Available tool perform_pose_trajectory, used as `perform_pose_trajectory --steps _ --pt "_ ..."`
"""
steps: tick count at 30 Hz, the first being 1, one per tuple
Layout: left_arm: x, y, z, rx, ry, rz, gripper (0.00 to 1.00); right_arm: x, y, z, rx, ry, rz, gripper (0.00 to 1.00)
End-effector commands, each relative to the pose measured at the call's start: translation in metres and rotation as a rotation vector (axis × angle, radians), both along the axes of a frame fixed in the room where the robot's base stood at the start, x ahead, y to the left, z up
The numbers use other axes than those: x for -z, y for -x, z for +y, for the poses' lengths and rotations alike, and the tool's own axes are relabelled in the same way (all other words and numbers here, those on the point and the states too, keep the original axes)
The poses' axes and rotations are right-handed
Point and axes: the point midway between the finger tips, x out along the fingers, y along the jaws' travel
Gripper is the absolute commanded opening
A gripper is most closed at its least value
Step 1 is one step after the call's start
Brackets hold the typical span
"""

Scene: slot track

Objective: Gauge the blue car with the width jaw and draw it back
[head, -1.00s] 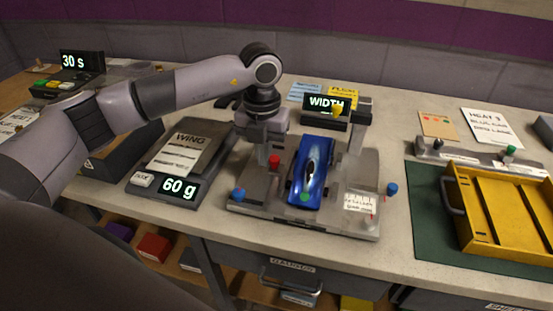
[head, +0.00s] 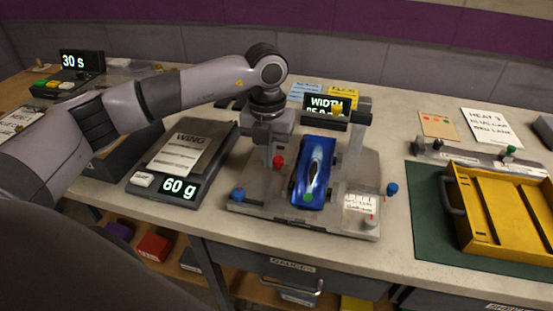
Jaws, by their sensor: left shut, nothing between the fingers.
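The blue car (head: 313,177) sits upright on the grey gauge fixture (head: 340,222), its nose toward the front. A red knob (head: 278,162) of the width jaw is at the car's left. My left gripper (head: 270,150) points down beside that knob, left of the car; it is shut with nothing held. Whether it touches the jaw I cannot tell, as the fingertips are hard to make out. The width display (head: 322,101) behind the car shows WIDTH and a second line, partly hidden by the fixture's top part. My right gripper is not in view.
A scale (head: 200,190) reading 60 g stands left of the fixture. Blue knobs (head: 392,189) stick out at the fixture's sides. A yellow tray (head: 462,205) on a green mat (head: 425,225) is at the right. A narrow strip of bare bench lies between fixture and mat.

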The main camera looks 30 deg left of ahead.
Motion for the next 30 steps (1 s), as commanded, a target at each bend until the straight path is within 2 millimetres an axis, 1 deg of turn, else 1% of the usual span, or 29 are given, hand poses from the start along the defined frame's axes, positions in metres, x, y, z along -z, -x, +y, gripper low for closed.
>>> perform_pose_trajectory --steps 13,24,30 --pt "-0.0002 -0.0001 -0.0004 0.001 0.003 -0.002 0.0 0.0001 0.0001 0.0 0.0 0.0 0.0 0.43" --pt "-0.0001 0.0019 0.0076 0.0 0.002 0.0 0.0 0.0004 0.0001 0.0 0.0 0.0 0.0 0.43" --pt "-0.0085 0.0017 0.0076 0.001 0.002 -0.001 0.0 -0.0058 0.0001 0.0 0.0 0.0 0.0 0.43"
